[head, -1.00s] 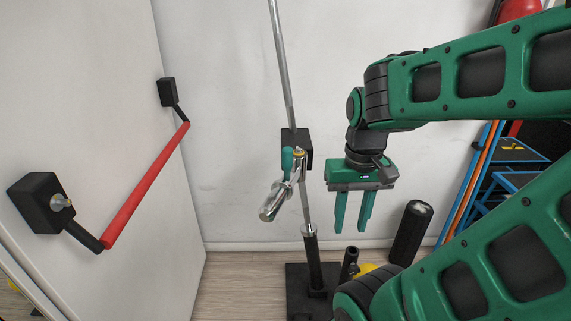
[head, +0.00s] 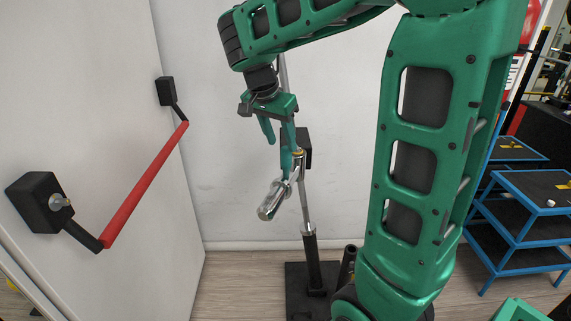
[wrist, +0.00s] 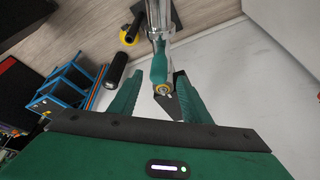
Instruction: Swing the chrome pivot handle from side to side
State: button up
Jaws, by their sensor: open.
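The chrome pivot handle (head: 272,200) hangs down and to the left from a black bracket (head: 307,147) on a thin upright metal rod. It has a teal sleeve and a yellow ring near its upper end. My gripper (head: 278,155) points down at the handle's upper end, and one finger overlaps the teal sleeve in the head view. In the wrist view my gripper (wrist: 160,84) is open, with the teal sleeve (wrist: 159,66) and yellow ring between its fingers. A gap shows on each side there. I cannot tell how far the sleeve reaches in depth.
A white door with a red push bar (head: 145,185) stands at left. The rod rises from a black base (head: 300,275) on the wooden floor. Blue-framed steps (head: 520,215) are at right. A black roller (wrist: 117,69) lies in the wrist view. White wall is behind.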

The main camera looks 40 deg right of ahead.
aim_at(288, 163)
jog(key=x, duration=1)
jog(key=shift+d+f, duration=0.1)
jog(key=shift+f, duration=0.15)
jog(key=shift+c, duration=0.4)
grip_shut()
